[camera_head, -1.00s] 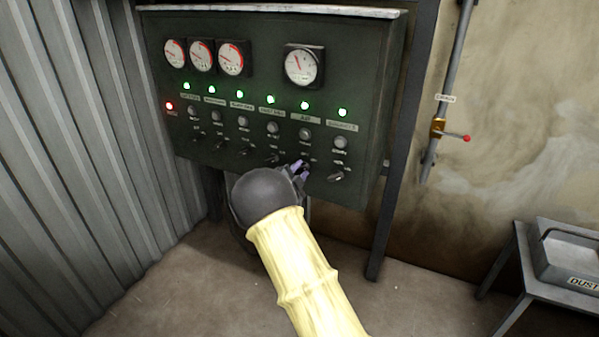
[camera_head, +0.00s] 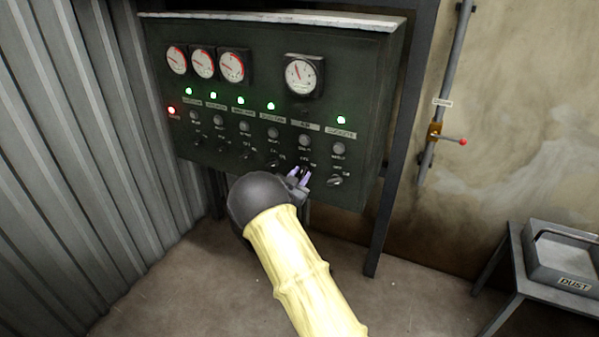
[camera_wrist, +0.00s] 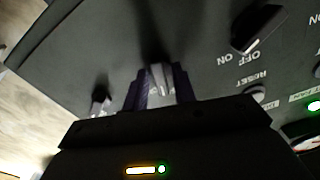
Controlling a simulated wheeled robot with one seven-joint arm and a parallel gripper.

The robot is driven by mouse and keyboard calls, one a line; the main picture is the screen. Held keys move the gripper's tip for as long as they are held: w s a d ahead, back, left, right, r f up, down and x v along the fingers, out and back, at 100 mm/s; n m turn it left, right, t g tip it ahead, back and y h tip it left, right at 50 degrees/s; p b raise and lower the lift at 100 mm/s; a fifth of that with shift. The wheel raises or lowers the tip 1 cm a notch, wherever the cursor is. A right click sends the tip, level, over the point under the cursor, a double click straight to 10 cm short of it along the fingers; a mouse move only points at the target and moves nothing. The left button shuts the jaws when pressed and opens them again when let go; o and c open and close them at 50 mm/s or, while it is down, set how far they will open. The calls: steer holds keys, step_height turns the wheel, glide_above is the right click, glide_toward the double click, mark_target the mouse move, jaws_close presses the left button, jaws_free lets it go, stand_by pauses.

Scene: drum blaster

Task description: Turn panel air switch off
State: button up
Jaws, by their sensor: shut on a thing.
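The dark green control panel (camera_head: 262,62) stands ahead with a row of rotary switches along its lower part. My gripper (camera_head: 299,177) is at the switch under the AIR label (camera_head: 306,124). In the wrist view my gripper (camera_wrist: 160,90) is shut on the air switch (camera_wrist: 160,76), with one finger on each side of the grey knob. In the head view the fingers mostly hide this switch. The lamp spot above the AIR label is dark. The other lamps in that row, such as the sockets lamp (camera_head: 341,120), glow green.
The neighbouring sockets switch (camera_head: 336,181) is close to the right of my gripper. A red lamp (camera_head: 171,110) glows at the panel's left. A pipe with a red-handled valve (camera_head: 436,131) is on the right wall. A dust tray (camera_head: 568,262) stands at the lower right.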

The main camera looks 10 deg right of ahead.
steer(key=shift+n+p, duration=0.75)
steer(key=shift+n, duration=0.85)
steer(key=shift+f, duration=0.1)
steer(key=o, duration=0.7)
steer(key=shift+s, duration=0.1)
steer(key=v, duration=1.7)
steer(key=shift+s+a, duration=0.1)
steer(key=shift+a, duration=0.05)
